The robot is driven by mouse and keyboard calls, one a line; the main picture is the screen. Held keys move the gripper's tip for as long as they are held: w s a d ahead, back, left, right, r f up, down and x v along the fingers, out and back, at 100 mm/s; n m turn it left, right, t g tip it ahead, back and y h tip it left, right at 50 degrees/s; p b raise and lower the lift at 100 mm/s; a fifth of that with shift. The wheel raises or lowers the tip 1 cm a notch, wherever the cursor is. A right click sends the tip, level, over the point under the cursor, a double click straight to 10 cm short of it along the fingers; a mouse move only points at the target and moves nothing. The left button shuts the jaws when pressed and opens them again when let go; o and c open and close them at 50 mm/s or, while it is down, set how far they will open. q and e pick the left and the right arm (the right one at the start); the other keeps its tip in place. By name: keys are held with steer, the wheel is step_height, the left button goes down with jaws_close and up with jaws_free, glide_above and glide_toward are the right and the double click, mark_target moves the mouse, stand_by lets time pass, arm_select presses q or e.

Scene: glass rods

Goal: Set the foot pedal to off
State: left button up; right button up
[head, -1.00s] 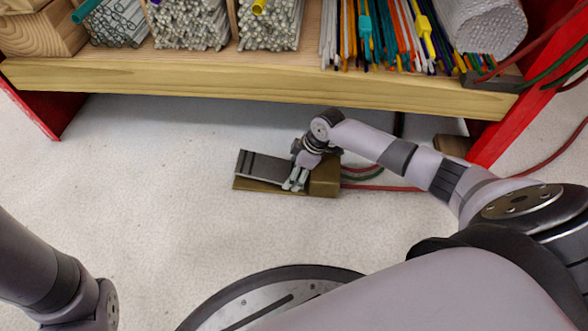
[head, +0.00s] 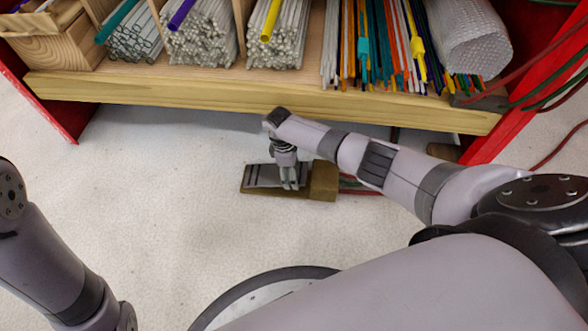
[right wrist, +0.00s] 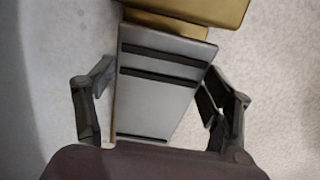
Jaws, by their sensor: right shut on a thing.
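The foot pedal has a grey plate with dark strips (head: 263,175) over a brown-gold base (head: 324,183), on the floor under the shelf. In the head view the plate lies low, close to the base. My right gripper (head: 289,184) points down at the plate near the block end. In the right wrist view the plate (right wrist: 150,112) runs between the two fingers of my right gripper (right wrist: 157,84), one along each side, with the gold block (right wrist: 205,10) beyond. My left arm shows at the left edge, but its gripper is out of view.
A wooden shelf (head: 250,92) with glass rods (head: 200,38) and coloured rods (head: 380,45) overhangs behind the pedal. Red posts (head: 60,110) stand at both sides. Hoses (head: 360,187) run right from the pedal. The floor (head: 180,215) left of it is clear.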

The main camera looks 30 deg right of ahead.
stand_by(0.3)
steer(key=o, duration=1.7)
steer(key=shift+r, duration=0.1)
steer(key=r, duration=0.4)
steer(key=a+r, duration=0.1)
steer(key=r, duration=0.2)
steer(key=w+a+r, duration=0.1)
steer(key=r, duration=0.3)
steer(key=shift+w+r, duration=0.1)
steer(key=shift+r, duration=0.25)
